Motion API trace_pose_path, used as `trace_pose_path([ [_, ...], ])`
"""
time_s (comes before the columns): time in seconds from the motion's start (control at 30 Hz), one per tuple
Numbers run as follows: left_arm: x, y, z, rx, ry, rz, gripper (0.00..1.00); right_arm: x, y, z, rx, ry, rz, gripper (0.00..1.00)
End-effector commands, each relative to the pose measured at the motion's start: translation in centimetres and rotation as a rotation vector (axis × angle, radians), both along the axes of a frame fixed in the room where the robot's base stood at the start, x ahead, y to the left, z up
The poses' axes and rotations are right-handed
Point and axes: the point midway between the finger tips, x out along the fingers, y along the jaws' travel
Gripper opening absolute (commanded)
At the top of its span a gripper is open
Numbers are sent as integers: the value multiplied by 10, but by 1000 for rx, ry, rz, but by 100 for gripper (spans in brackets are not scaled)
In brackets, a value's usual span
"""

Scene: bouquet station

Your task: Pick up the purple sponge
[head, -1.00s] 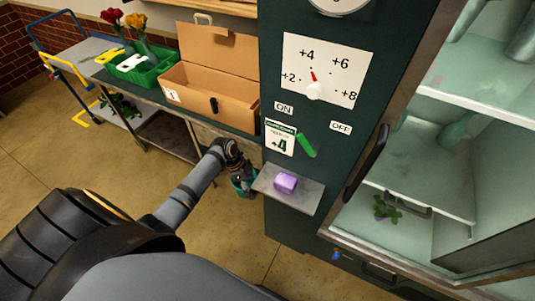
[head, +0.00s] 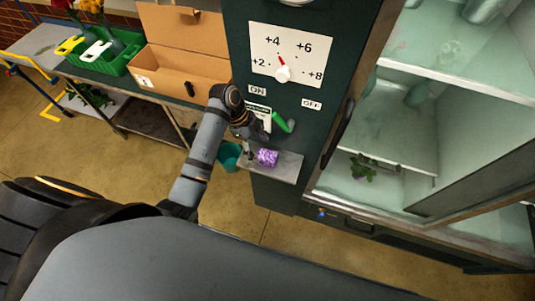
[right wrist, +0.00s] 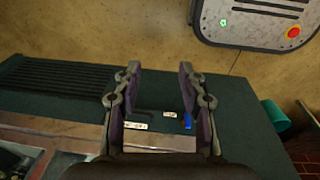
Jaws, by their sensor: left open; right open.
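The purple sponge (head: 267,158) lies on a small grey shelf (head: 288,171) on the front of the dark green cabinet. My left gripper (head: 250,149) is just to the left of the sponge and slightly above the shelf. It is open; its fingers are small and partly dark against the cabinet, and I cannot tell whether they touch the sponge. My right gripper (right wrist: 160,70) shows in the right wrist view, open and with nothing between its fingers.
A green lever (head: 283,123) and a dial panel (head: 291,55) are above the shelf. The glass-doored cooler interior (head: 385,130) is to the right. A teal bucket (head: 229,156) stands below on the left. A cardboard box (head: 178,75) and green crate (head: 105,55) sit on the bench.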

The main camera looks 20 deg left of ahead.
Motion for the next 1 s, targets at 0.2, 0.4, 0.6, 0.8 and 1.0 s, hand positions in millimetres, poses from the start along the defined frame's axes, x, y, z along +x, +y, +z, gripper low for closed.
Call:
trace_pose_path([
  [0.2,-1,-18,0,2,1,0,74,-11,3,5,4,17,-2,41],
  [0.4,-2,-24,-14,0,5,1,74,-13,6,11,8,21,-3,41],
  [0.6,-2,-35,-42,1,2,0,74,-13,6,17,8,20,-3,41],
  [0.8,-2,-36,-47,2,0,1,74,-12,3,17,4,18,-2,41],
  [1.0,-2,-36,-47,2,0,1,55,-10,1,17,2,16,-1,41],
])
